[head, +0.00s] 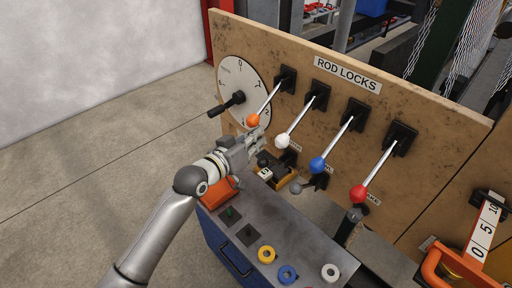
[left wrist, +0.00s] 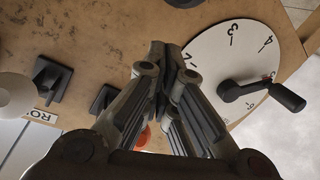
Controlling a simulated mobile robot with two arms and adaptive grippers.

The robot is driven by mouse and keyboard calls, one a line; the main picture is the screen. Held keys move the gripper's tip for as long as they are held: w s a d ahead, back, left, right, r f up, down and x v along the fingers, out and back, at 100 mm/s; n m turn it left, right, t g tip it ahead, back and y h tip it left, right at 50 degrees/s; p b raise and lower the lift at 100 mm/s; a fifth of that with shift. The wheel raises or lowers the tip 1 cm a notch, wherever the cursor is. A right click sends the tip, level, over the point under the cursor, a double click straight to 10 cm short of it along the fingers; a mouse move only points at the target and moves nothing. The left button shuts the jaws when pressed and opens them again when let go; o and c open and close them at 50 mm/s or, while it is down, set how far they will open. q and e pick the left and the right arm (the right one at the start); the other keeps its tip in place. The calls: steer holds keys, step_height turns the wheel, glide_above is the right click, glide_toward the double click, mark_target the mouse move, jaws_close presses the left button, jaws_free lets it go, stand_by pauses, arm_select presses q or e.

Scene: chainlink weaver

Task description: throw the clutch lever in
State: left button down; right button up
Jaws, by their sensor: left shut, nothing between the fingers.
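A row of levers with ball knobs stands on the wooden panel (head: 330,125): orange (head: 253,120), white (head: 282,141), blue (head: 317,164) and red (head: 358,193). Small labels below them are too small or covered to read, so I cannot tell which is the clutch. My left gripper (head: 260,136) is shut and empty, just below the orange knob and left of the white one. In the left wrist view its closed fingers (left wrist: 167,58) point at the panel. The orange knob (left wrist: 143,137) shows partly behind them, and a pale knob (left wrist: 14,88) is at the left edge.
A numbered white dial (head: 243,88) with a black crank handle (head: 226,104) is left of the levers. Below is a dark bench (head: 295,230) with yellow, blue and white rings. A red-orange box (head: 216,192) sits near my left wrist. Open floor lies left.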

arm_select(q)
steer(key=shift+s+f, duration=1)
steer(key=shift+f, duration=0.2)
arm_select(e)
steer(key=shift+s+r, duration=0.25)
steer(key=shift+s, duration=0.6)
